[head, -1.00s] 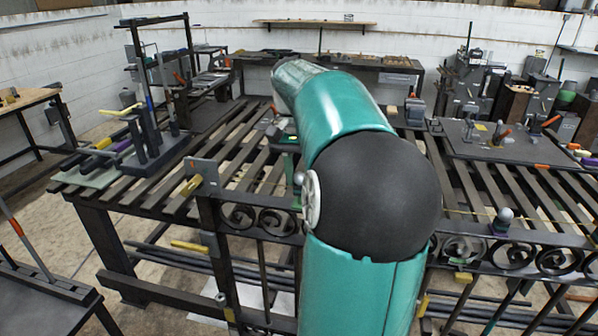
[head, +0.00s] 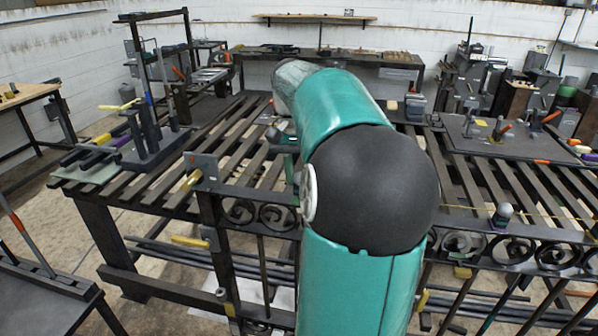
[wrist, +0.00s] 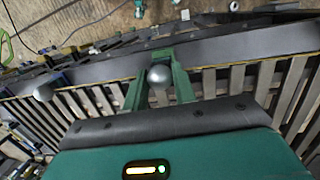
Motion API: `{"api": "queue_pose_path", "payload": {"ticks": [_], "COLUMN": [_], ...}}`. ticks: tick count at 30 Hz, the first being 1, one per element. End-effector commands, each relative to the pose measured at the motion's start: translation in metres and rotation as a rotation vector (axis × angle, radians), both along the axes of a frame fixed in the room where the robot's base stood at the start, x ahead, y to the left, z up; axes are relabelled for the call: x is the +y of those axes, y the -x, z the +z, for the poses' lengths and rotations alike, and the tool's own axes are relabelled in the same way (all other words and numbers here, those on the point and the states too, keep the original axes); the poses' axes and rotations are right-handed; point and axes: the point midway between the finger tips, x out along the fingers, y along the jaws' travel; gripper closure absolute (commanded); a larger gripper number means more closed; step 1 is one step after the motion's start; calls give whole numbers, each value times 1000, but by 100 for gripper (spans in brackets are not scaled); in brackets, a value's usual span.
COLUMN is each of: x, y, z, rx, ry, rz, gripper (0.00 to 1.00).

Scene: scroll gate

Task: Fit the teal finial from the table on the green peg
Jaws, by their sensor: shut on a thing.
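In the wrist view the two green fingers of my gripper (wrist: 159,84) are closed around a round silver-grey knob (wrist: 158,75), which I take to be the finial. Any teal part of it is hidden between the fingers. It is held over the slatted table, near a dark rail. My gripper is mostly hidden behind my arm in the head view. I cannot pick out the green peg in either view.
The slatted table (head: 232,140) spreads under my arm, with a scrollwork gate (head: 275,216) along its front. A ball-topped post (head: 503,212) stands on the gate at right. A dark upright fixture (head: 150,135) stands at left, and a dark plate (head: 480,145) with clamps lies at right.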

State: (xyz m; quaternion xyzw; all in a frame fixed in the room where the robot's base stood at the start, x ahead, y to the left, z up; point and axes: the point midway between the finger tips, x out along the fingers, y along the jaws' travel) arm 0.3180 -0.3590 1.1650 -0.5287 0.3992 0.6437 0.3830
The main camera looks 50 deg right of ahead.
Motion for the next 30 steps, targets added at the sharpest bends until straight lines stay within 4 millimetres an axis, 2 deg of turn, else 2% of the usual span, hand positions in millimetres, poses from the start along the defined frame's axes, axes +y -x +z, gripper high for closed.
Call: {"api": "queue_pose_path", "payload": {"ticks": [30], "x": [0], "y": [0], "z": [-14], "rx": [0], "ry": [0], "rz": [0], "gripper": [100]}}
